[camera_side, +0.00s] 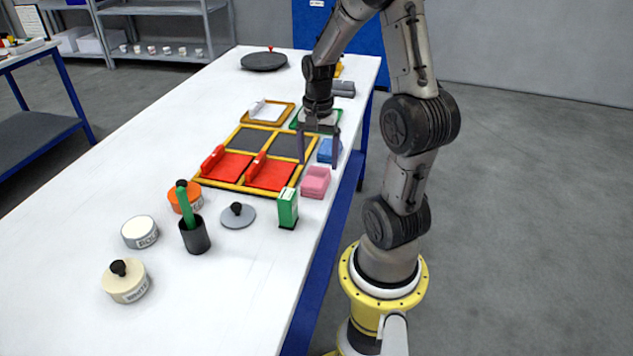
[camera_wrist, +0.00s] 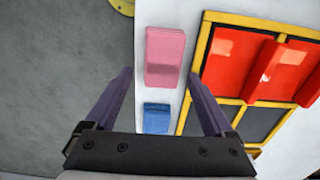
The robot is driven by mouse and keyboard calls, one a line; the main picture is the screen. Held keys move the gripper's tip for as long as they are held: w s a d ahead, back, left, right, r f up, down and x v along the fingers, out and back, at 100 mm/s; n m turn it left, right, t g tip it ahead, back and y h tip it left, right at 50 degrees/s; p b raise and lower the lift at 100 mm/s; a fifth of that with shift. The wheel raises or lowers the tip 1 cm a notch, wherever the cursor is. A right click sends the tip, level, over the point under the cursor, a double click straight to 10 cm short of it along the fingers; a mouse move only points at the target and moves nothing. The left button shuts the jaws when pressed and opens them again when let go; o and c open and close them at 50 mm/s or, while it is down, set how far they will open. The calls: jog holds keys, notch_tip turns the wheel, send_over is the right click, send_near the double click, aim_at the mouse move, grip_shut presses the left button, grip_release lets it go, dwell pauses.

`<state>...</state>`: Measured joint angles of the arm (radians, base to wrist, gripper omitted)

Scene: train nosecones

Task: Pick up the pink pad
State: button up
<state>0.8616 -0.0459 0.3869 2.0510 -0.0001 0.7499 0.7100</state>
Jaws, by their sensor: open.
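The pink pad (camera_side: 315,182) is a small block on the white table near its right edge, beside the yellow-framed tray. In the wrist view the pink pad (camera_wrist: 165,57) lies ahead of the fingertips, roughly centred between them. A blue pad (camera_side: 328,150) lies just behind the pink one; in the wrist view the blue pad (camera_wrist: 156,118) sits between the fingers. My gripper (camera_side: 320,162) points down over the blue pad, fingers apart and empty. It also shows in the wrist view (camera_wrist: 160,78). Its exact height above the table is hard to tell.
The yellow-framed tray (camera_side: 230,140) with red and dark grey panels lies left of the pads. A green box (camera_side: 288,208) stands in front of the pink pad. A dark cup (camera_side: 195,236) and several round tins stand further left. The table's right edge is close.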

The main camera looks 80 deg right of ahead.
aim_at(316, 176)
jog(key=shift+w+a+f, duration=0.1)
jog(key=shift+w+f, duration=0.05)
jog(key=shift+f, duration=2.95)
jog(key=c, duration=1.1)
jog(key=shift+r, duration=0.1)
jog(key=shift+c, duration=0.2)
jog(key=shift+r, duration=0.4)
notch_tip(316, 176, up, 2)
jog(key=shift+r, duration=0.15)
jog(key=s+a+r, duration=0.1)
jog(key=a+r, duration=0.1)
jog(key=r, duration=0.1)
jog(key=s+a+r, duration=0.1)
jog(key=r, duration=0.1)
jog(key=shift+s, duration=0.35)
jog(key=s+a+r, duration=0.4)
jog(key=s+a, duration=0.2)
jog(key=a, duration=0.1)
jog(key=shift+s+a+r, duration=0.3)
jog(key=shift+r, duration=0.1)
